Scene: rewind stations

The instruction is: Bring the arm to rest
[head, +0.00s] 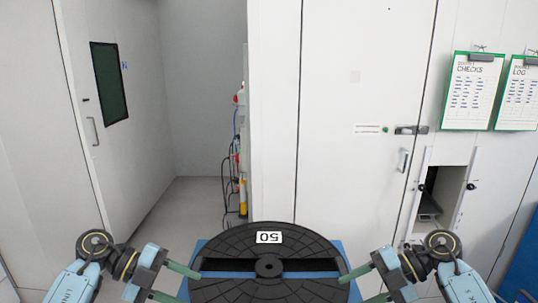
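Both my arms show at the bottom of the head view. My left gripper (191,288) is at the lower left, its two green fingers apart with a gap between them. My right gripper (351,290) mirrors it at the lower right, its green fingers also apart. The upper fingertips of both reach the side edges of a black round reel in the picture. I cannot tell whether they touch it. I see nothing clasped between the fingers of either gripper.
The black reel (268,292), labelled 50 upside down, lies over a blue surface (338,248) between my arms. Behind are white cabinet doors (345,120), a small open hatch (440,195) and clipboards (472,92). A grey door (105,120) and open floor (190,205) are at left.

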